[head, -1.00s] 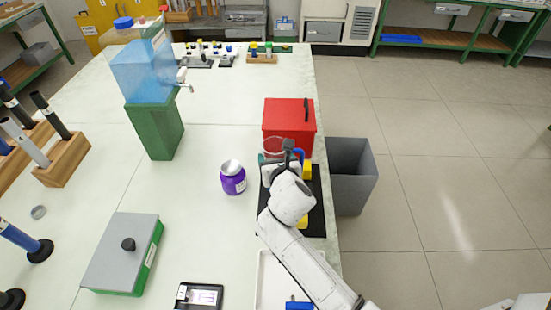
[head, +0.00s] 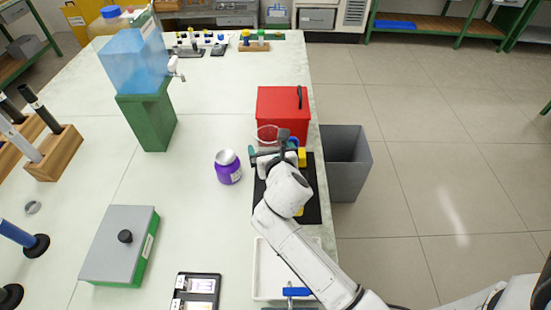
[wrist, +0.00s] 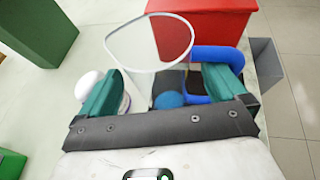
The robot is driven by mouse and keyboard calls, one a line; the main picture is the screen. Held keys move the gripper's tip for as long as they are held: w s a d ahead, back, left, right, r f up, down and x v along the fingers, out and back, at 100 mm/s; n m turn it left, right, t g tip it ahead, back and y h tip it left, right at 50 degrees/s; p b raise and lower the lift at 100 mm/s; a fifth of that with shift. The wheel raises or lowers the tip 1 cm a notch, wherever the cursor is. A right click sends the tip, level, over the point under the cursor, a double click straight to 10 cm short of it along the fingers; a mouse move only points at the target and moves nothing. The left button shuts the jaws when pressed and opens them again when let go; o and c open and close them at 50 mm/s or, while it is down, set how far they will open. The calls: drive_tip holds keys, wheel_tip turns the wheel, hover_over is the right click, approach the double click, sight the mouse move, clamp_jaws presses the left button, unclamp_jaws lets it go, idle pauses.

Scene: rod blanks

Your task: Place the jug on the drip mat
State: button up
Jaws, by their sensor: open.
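The jug (wrist: 139,62) is clear with a pale rim and a blue handle. In the wrist view it stands just past and between the green fingers of my gripper (wrist: 165,78), with its handle near the right finger. In the head view only its rim (head: 268,130) and part of the handle show behind my gripper (head: 279,148). My gripper is open; I cannot tell whether a finger touches the jug. A black mat (head: 313,205), which looks like the drip mat, lies under my wrist at the table's right edge, partly hidden, with yellow pieces on it.
A red box (head: 283,112) stands just behind the jug. A purple jar (head: 228,172) with a white lid is to the left. A white tray (head: 262,275) is in front. A grey bin (head: 346,165) stands beyond the table edge. A blue water tank (head: 135,65) sits on a green stand.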

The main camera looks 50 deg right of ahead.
drive_tip(key=v, duration=1)
drive_tip(key=shift+s+a, duration=0.15)
drive_tip(key=shift+a, duration=0.05)
